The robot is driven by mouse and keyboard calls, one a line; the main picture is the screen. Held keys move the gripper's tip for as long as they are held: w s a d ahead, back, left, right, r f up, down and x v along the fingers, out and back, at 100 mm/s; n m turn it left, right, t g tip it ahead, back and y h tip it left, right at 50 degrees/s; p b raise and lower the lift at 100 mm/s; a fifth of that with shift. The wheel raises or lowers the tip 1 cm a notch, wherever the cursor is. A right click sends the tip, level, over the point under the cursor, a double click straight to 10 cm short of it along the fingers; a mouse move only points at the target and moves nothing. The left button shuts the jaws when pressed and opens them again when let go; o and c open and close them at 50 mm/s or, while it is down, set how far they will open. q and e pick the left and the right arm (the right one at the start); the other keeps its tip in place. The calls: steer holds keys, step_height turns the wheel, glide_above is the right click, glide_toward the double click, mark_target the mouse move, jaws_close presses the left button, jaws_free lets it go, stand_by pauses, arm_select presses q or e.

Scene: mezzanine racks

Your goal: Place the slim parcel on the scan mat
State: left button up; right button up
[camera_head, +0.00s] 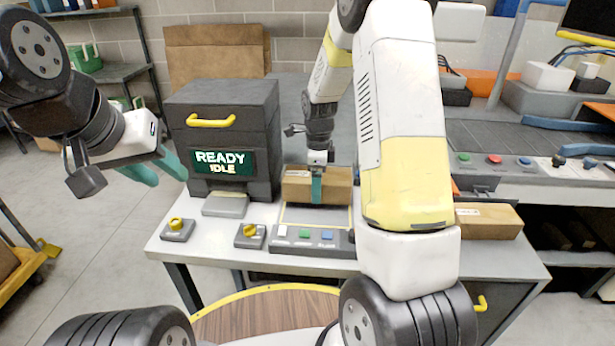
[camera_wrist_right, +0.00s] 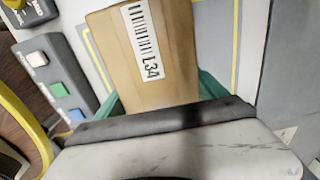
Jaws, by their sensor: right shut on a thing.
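The slim parcel (camera_head: 333,190) is a brown box. In the right wrist view it (camera_wrist_right: 168,78) shows a barcode label reading L34. My right gripper (camera_head: 317,188) is shut on it, with teal fingers at its sides. The parcel is over the scan mat (camera_head: 315,217), a pale patch with a yellow outline, which also shows in the right wrist view (camera_wrist_right: 217,20). The parcel hides the mat's rear part, and I cannot tell if they touch. My left gripper (camera_head: 160,176) is open and empty, left of the dark machine, away from the parcel.
Another brown parcel (camera_head: 488,220) lies at the table's right, partly behind my right arm.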

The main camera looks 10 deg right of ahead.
steer(key=shift+f, duration=1.1)
steer(key=shift+f, duration=0.1)
steer(key=o, duration=2)
step_height(320, 180, up, 12)
steer(key=shift+r, duration=0.1)
steer(key=s+r+n+t, duration=0.2)
steer(key=s+r+n, duration=0.3)
steer(key=s+n, duration=0.2)
steer(key=s+a+r+n+t+y, duration=0.1)
steer(key=s+r+n+t, duration=0.1)
steer(key=s+r+n, duration=0.3)
steer(key=s+a+r+n+t+y, duration=0.1)
steer(key=s+r+n+t, duration=0.1)
steer(key=s+r+n, duration=0.3)
steer(key=s+n, duration=0.4)
steer(key=s, duration=0.3)
steer(key=shift+s+n, duration=0.2)
steer(key=shift+n, duration=0.2)
steer(key=shift+a, duration=0.1)
